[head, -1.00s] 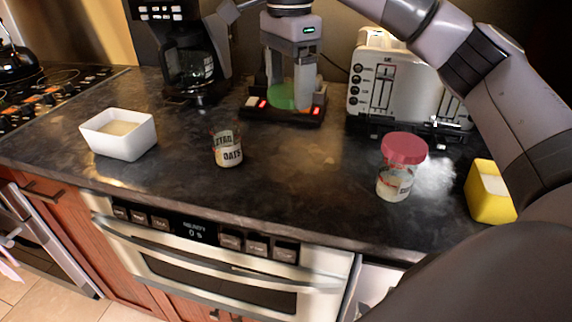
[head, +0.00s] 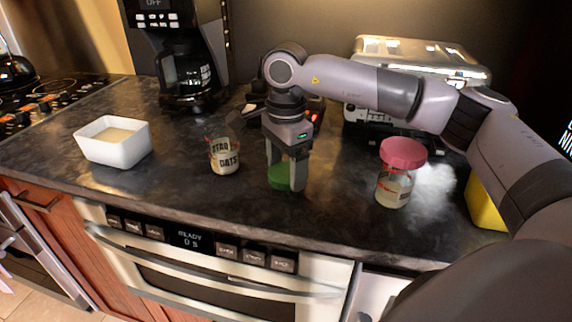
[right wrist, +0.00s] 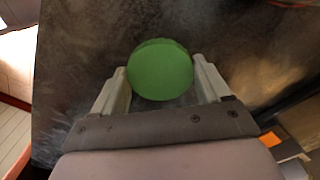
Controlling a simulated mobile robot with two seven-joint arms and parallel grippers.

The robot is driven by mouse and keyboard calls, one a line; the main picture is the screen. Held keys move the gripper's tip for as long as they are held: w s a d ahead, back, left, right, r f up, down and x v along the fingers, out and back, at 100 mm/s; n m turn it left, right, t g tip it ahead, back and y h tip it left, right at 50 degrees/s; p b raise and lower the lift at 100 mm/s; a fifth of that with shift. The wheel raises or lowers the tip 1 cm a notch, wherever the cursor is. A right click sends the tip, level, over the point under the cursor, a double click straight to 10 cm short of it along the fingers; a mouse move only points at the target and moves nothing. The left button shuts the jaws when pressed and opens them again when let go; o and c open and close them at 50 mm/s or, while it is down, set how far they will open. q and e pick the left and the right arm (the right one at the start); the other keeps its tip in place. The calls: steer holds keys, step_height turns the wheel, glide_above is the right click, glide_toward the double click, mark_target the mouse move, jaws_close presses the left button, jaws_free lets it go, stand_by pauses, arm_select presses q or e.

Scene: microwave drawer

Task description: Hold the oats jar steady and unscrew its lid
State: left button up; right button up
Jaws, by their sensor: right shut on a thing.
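In the right wrist view the green lid (right wrist: 161,70) sits between the two fingers. I cannot tell whether the lid touches the counter. My left gripper is not in view.
A jar with a pink lid (head: 403,155) stands to the right. A white tub (head: 113,150) stands at the left, a yellow container (head: 482,207) at the far right. The front counter strip is clear.

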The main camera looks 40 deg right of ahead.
mark_target(286, 172)
steer(key=shift+f, duration=0.1)
steer(key=o, duration=1.1)
step_height(286, 172, up, 12)
steer(key=shift+r, duration=0.2)
